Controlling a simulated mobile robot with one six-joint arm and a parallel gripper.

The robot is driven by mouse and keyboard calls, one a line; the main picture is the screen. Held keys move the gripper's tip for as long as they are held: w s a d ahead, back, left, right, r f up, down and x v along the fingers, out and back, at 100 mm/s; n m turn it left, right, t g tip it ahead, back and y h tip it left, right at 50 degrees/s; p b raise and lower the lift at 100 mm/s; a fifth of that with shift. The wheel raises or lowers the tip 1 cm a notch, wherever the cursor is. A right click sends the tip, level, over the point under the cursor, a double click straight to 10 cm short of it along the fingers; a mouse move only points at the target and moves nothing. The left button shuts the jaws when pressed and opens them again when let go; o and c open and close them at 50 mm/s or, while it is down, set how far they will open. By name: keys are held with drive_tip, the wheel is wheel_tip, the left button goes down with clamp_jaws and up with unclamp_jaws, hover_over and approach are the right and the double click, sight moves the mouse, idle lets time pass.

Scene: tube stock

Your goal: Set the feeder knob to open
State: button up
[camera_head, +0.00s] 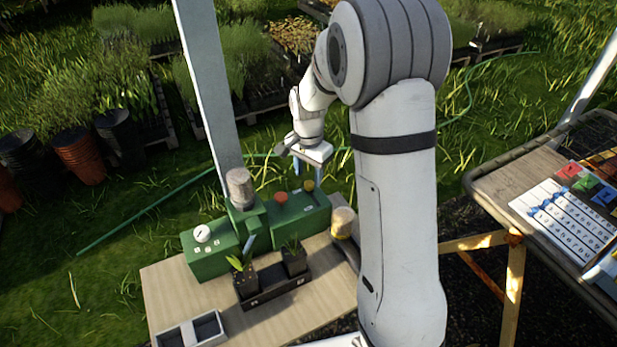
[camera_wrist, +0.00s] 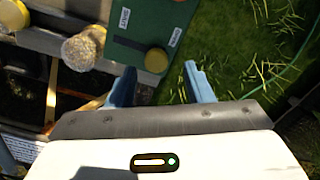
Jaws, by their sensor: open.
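The feeder knob seems to be the yellow knob (camera_wrist: 156,60) on a dark slot (camera_wrist: 130,45) in the green machine's top in the wrist view. It sits at the slot's right end, by a white label (camera_wrist: 175,37); another label (camera_wrist: 124,17) is near the other end. I cannot surely read either label. The yellow knob also shows in the head view (camera_head: 308,186), on the right of the green machine (camera_head: 303,214). My gripper (camera_wrist: 160,82) is open and empty, its blue fingers apart, and appears above and just beyond the knob. It also shows in the head view (camera_head: 308,166).
A red knob (camera_head: 281,197), a white dial (camera_head: 202,233) and a pale cylinder (camera_head: 239,188) are on the machine. A yellow-banded container (camera_head: 343,222) stands close right. Potted seedlings (camera_head: 294,258) stand in front. A grey post (camera_head: 205,80) rises behind.

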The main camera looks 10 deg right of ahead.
sight(309, 182)
wheel_tip(309, 182, up, 6)
drive_tip(key=shift+f, duration=0.15)
drive_tip(key=shift+s, duration=0.1)
idle(0.4)
drive_tip(key=s+r+n+t, duration=0.1)
drive_tip(key=s+r+n, duration=0.1)
drive_tip(key=s, duration=0.6)
drive_tip(key=s+d+r+n+t, duration=0.1)
drive_tip(key=s+r+n, duration=0.2)
drive_tip(key=s, duration=0.5)
drive_tip(key=s+d+r+n+t, duration=0.1)
drive_tip(key=s+r+n, duration=0.2)
drive_tip(key=s, duration=0.5)
drive_tip(key=shift+s+n, duration=0.4)
drive_tip(key=shift+n, duration=0.5)
drive_tip(key=shift+o, duration=0.4)
drive_tip(key=shift+a, duration=0.1)
